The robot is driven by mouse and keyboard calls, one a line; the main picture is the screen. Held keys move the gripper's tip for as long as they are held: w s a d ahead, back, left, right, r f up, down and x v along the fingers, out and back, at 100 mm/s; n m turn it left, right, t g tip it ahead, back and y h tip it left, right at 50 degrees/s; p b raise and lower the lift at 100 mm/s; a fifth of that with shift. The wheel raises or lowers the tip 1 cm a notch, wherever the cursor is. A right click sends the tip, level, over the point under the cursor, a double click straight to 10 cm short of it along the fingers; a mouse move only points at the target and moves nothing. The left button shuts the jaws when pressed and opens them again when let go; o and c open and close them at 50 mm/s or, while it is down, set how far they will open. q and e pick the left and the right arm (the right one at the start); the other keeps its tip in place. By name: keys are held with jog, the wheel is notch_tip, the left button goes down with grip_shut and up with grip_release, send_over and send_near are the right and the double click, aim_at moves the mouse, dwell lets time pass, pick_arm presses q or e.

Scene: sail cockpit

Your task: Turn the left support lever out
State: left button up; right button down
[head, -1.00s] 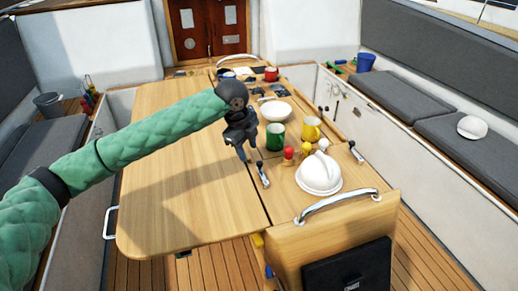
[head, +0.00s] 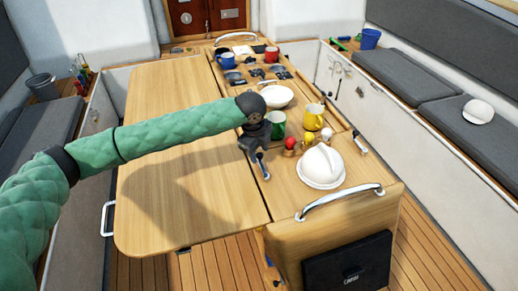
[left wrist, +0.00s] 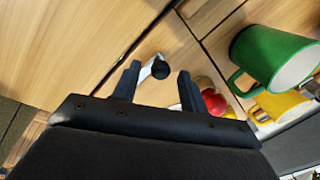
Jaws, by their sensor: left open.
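The left support lever (head: 265,173) is a small silver lever with a dark knob, on the centre board beside the seam with the left leaf. In the left wrist view the lever (left wrist: 146,73) shows its bright arm and black knob between the fingertips. My left gripper (head: 254,157) is open and over the lever, hiding part of it in the head view. In the left wrist view my left gripper (left wrist: 158,77) has a finger on each side of the knob. I cannot tell whether either finger touches it. My right gripper is not in view.
A green mug (head: 278,124) stands just beyond my gripper, with a yellow mug (head: 313,117) beside it. Red, yellow and white knobbed pieces and a white domed object (head: 321,165) stand to the right. A second lever (head: 360,143) is at the right edge. The left leaf (head: 170,190) is clear.

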pick_arm(q)
jog(key=shift+s+f, duration=0.1)
jog(key=shift+f, duration=0.05)
jog(key=shift+w+d+f, duration=0.1)
jog(key=shift+w+f, duration=0.15)
jog(key=shift+f, duration=0.05)
jog(key=shift+s, duration=0.1)
grip_shut()
